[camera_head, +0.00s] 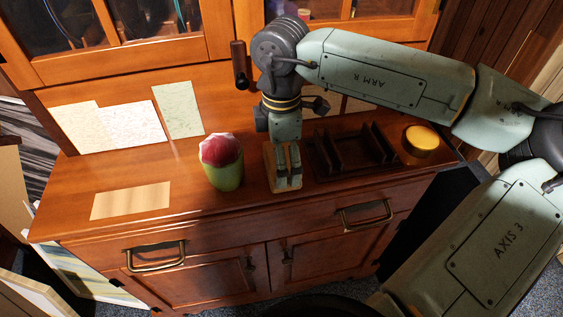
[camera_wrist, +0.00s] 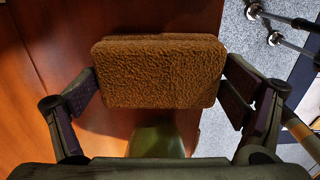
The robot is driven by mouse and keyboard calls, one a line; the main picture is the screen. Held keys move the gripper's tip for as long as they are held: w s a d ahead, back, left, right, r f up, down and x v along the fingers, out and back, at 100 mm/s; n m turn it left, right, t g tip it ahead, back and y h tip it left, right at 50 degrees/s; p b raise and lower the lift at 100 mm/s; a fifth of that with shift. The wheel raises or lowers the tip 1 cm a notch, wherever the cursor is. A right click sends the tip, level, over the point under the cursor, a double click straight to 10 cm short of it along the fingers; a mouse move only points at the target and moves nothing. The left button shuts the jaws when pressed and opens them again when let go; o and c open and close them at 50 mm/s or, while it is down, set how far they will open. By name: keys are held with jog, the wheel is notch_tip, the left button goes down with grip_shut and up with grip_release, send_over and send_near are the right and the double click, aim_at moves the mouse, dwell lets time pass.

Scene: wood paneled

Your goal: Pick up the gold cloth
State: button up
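The gold cloth is a thick, folded, golden-brown block with a rough texture; it fills the middle of the wrist view (camera_wrist: 160,72). My gripper (camera_wrist: 160,80) has one finger against each short side of it, and the cloth spans the whole gap. In the head view my gripper (camera_head: 288,168) points down over the cabinet top, with the tan cloth (camera_head: 269,166) showing beside and between the fingers. In the wrist view the cloth covers part of the cabinet's front edge and seems slightly raised, but its underside is hidden.
A green cup with a pink-red top (camera_head: 222,160) stands close left of my gripper. A dark slotted rack (camera_head: 354,150) and a yellow round tin (camera_head: 420,143) are to the right. Flat pale sheets (camera_head: 131,200) lie left. The cabinet front edge is near.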

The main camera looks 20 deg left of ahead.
jog(key=c, duration=0.5)
jog(key=shift+r, duration=0.15)
jog(key=shift+c, duration=0.2)
jog(key=shift+r+b, duration=0.35)
jog(key=shift+r, duration=0.2)
notch_tip(320, 180, up, 2)
jog(key=shift+s+r+b, duration=0.1)
jog(key=shift+s+b, duration=0.05)
jog(key=shift+b, duration=0.35)
jog(key=s+d+r+b, duration=0.1)
jog(key=s+d+b, duration=0.1)
jog(key=s, duration=1.3)
jog(key=shift+s+r+b, duration=0.25)
jog(key=shift+s+b, duration=0.05)
jog(key=shift+b, duration=0.35)
jog(key=o, duration=0.6)
jog(key=c, duration=0.5)
jog(key=shift+w, duration=0.1)
